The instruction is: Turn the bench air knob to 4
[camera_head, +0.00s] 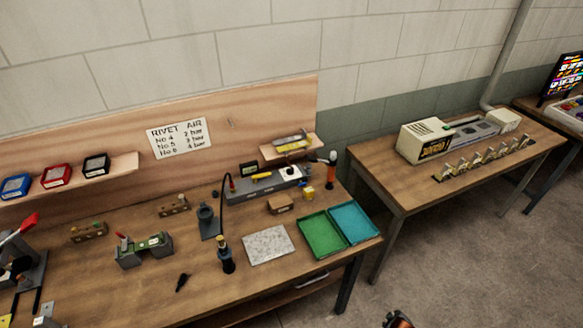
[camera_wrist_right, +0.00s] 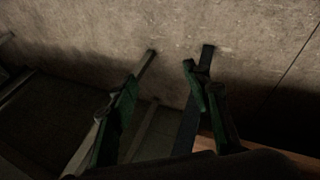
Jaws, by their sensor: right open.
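A long grey unit (camera_head: 268,184) stands at the back right of the wooden bench. It has a small dark display, a yellow part and a white dial face (camera_head: 289,171). I cannot tell for sure which part is the air knob, and its setting is too small to read. A sign (camera_head: 180,138) on the back board reads RIVET AIR with bar values for No.4, No.5 and No.6. My right gripper (camera_wrist_right: 161,78) is open and empty in the right wrist view, over floor and away from the unit. My left gripper is not in view.
The bench (camera_head: 205,290) holds a green tray (camera_head: 321,236), a blue tray (camera_head: 353,222), a speckled plate (camera_head: 268,245) and an upright tool (camera_head: 225,256) with a black hose. A second table (camera_head: 390,160) stands to the right. Open floor (camera_head: 470,260) lies in front of it.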

